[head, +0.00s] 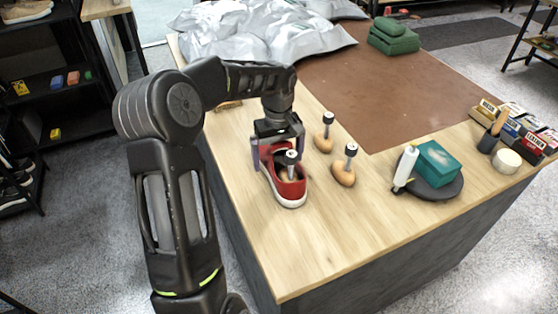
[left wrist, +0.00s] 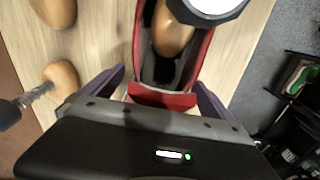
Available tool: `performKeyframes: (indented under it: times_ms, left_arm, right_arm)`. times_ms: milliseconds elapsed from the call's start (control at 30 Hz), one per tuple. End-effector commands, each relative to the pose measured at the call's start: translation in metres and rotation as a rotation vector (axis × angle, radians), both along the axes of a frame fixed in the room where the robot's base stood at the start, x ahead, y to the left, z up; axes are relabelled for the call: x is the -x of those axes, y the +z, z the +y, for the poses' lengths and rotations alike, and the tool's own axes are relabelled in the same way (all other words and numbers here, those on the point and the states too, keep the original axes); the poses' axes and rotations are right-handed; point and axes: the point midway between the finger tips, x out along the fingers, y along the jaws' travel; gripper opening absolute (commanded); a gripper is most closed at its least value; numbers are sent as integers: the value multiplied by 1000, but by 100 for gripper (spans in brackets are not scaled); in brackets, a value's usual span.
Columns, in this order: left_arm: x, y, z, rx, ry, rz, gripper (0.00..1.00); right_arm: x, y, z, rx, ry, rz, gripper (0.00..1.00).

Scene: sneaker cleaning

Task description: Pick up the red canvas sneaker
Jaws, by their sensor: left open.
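The red canvas sneaker (head: 290,187) stands upright on the wooden counter, with a white sole and its toe toward the front edge. A wooden shoe tree with a dark, light-topped knob (head: 291,157) sits inside it. My left gripper (head: 278,157) is open above the heel end, with its fingers on either side of the shoe. In the left wrist view, the sneaker's red heel (left wrist: 162,97) lies between the two purple-grey fingers (left wrist: 160,90), with a visible gap at each side. The gripper's body hides part of the heel. My right gripper is not in view.
Two loose wooden shoe trees (head: 325,138) (head: 344,172) stand just right of the sneaker. A dark round tray (head: 440,190) holds a teal box (head: 438,163) and a white bottle (head: 405,166). Silver bags (head: 260,32) lie at the back. The counter's front is clear.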

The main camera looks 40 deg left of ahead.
Motion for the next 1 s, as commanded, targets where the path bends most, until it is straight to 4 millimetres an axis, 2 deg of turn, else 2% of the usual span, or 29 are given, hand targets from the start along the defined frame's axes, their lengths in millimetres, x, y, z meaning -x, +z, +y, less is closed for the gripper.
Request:
performKeyframes:
  times_ms: [467,1000]
  left_arm:
    - [0,0,0,0,0,0,97]
    - [0,0,0,0,0,0,53]
  right_arm:
    - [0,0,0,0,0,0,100]
    - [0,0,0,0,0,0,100]
